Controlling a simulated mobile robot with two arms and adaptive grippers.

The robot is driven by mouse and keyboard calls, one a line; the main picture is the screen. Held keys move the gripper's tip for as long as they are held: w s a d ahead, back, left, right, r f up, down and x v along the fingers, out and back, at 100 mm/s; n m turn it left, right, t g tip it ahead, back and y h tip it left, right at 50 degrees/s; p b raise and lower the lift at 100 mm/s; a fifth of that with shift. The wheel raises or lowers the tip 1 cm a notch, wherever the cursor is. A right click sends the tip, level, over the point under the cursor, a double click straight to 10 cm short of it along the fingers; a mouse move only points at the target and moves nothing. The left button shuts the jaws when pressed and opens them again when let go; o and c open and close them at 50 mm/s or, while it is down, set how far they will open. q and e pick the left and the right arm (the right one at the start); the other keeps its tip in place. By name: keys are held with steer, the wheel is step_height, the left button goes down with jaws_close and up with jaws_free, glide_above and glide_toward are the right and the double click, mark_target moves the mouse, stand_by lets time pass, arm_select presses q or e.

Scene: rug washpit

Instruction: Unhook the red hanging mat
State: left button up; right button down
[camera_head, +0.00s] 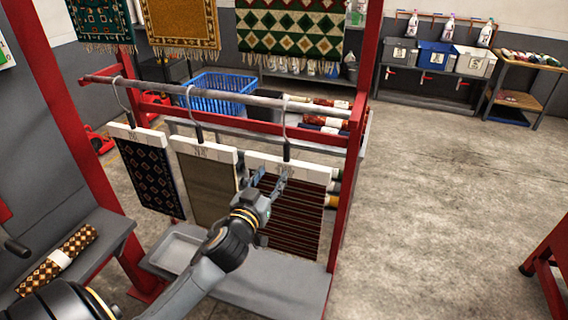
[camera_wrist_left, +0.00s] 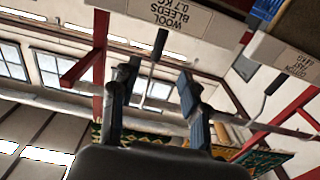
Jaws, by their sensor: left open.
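The red hanging mat (camera_head: 303,222), dark with red and pale stripes, hangs at the right end of the rack rod (camera_head: 240,98). Its white clamp bar (camera_head: 312,175) hangs from a wire hook (camera_head: 285,122) with a black stem. My left gripper (camera_head: 272,177) is open and empty in front of the clamp bar's left part, and covers some of the bar and mat. In the left wrist view, the open fingers (camera_wrist_left: 160,72) lie under the bar (camera_wrist_left: 168,16) lettered "WOOL BLEEDS 0.7 KG", with the hook stem (camera_wrist_left: 156,48) seen between them. Contact cannot be told. My right gripper is not in view.
A tan mat (camera_head: 207,187) and a dark blue patterned mat (camera_head: 150,175) hang to the left on the same rod. A red post (camera_head: 350,170) stands close to the right. A grey tray (camera_head: 178,250) sits below. Open floor lies to the right.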

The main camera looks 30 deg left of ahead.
mark_target(286, 153)
arm_select(q)
steer(key=x, duration=0.5)
steer(key=shift+w, duration=0.25)
steer(key=shift+b+x, duration=0.6)
steer(key=shift+x, duration=2.7)
steer(key=shift+d, duration=0.1)
steer(key=shift+c, duration=0.5)
jaws_close()
steer(key=shift+r+p, duration=2.05)
steer(key=shift+r, duration=0.35)
